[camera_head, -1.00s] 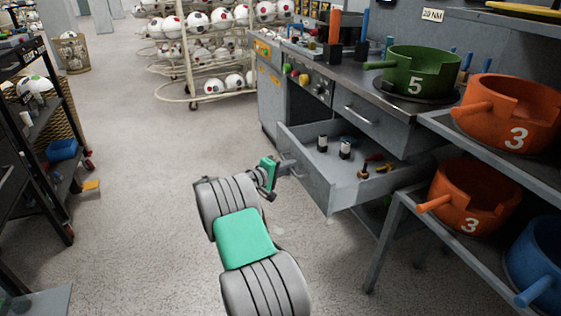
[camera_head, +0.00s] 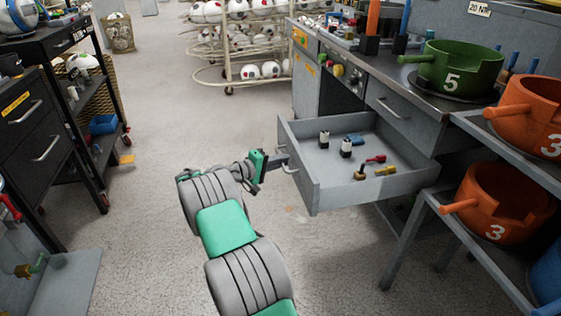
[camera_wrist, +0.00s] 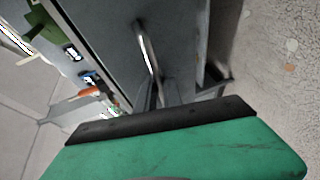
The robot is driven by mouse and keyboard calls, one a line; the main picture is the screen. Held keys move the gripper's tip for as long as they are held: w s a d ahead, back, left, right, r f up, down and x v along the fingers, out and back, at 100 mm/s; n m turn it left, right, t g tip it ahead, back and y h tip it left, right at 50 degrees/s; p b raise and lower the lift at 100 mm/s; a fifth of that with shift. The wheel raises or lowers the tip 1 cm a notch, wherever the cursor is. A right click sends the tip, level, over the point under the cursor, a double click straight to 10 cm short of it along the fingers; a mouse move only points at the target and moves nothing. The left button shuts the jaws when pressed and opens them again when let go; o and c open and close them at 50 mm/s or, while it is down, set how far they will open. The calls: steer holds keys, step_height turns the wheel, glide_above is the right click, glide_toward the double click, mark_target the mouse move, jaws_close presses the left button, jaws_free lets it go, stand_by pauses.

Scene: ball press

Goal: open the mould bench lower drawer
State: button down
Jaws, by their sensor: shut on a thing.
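The mould bench (camera_head: 425,112) stands at the right of the head view. Its lower drawer (camera_head: 312,187) is pulled far out, with its inside showing. Its upper drawer (camera_head: 400,120) is closed. My gripper (camera_head: 281,160) is at the front of the lower drawer and is shut on the drawer's handle (camera_head: 289,166). The handle (camera_wrist: 148,48) also shows in the wrist view, against the grey drawer front (camera_wrist: 110,35).
Small bottles (camera_head: 346,147) and tools (camera_head: 386,170) lie in the drawer. A rack with orange moulds (camera_head: 497,205) stands close to its right. A black cart (camera_head: 35,120) stands at the left. The floor between is clear.

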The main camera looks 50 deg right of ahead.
steer(key=shift+s+f, duration=0.1)
steer(key=c, duration=1.5)
jaws_free()
steer(key=p+v, duration=0.1)
steer(key=v, duration=0.7)
steer(key=shift+p, duration=0.35)
